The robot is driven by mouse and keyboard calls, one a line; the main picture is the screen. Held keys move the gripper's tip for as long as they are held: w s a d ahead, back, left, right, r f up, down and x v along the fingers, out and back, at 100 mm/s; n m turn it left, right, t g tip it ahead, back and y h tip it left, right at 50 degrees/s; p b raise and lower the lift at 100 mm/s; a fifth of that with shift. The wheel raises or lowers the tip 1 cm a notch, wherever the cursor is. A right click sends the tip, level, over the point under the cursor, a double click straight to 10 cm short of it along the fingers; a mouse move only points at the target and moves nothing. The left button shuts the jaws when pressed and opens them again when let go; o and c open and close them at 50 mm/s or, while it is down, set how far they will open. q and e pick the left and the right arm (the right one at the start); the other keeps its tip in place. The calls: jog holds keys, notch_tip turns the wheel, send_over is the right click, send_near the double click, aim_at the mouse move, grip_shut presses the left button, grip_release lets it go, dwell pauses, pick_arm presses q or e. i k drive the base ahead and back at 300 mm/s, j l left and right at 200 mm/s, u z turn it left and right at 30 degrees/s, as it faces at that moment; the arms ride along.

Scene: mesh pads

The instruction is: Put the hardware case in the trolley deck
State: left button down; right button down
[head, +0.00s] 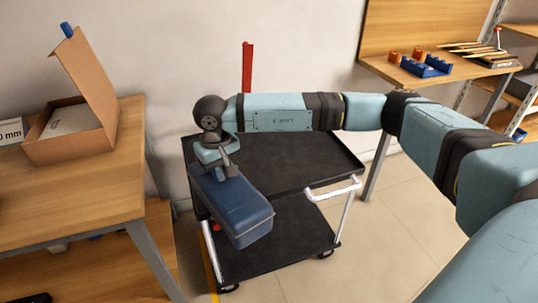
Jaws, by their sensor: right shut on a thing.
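A dark blue hardware case (232,208) hangs tilted from my right gripper (228,168), which is shut on its upper side. The case is in front of the left part of the black trolley's upper deck (290,165). It covers the deck's near left corner and part of the lower deck (275,245). I cannot tell whether the case touches the trolley. My right arm crosses above the upper deck's far edge. The visible part of the upper deck is bare. My left gripper is not in view.
A wooden table (75,185) at left bears an open cardboard box (68,135). The trolley's white handle (333,190) is at its right front. A wooden workbench (425,75) with a blue bin (428,66) stands at the back right. A red post (247,68) rises behind the trolley.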

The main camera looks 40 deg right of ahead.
aim_at(278, 153)
jog(key=l+u, duration=0.15)
jog(key=l, duration=0.45)
jog(key=k+l+u, duration=0.2)
jog(key=l, duration=0.4)
jog(key=k+l+u, duration=0.2)
jog(key=l, duration=0.25)
jog(key=l+u, duration=0.2)
jog(key=l, duration=0.25)
jog(key=k+l+u, duration=0.2)
jog(key=l, duration=0.2)
jog(key=k+l+u, duration=0.25)
jog(key=l+u, duration=0.15)
jog(key=l, duration=0.2)
jog(key=k+l+u, duration=0.15)
jog(key=l, duration=0.2)
jog(key=l+u, duration=0.3)
jog(key=l, duration=0.85)
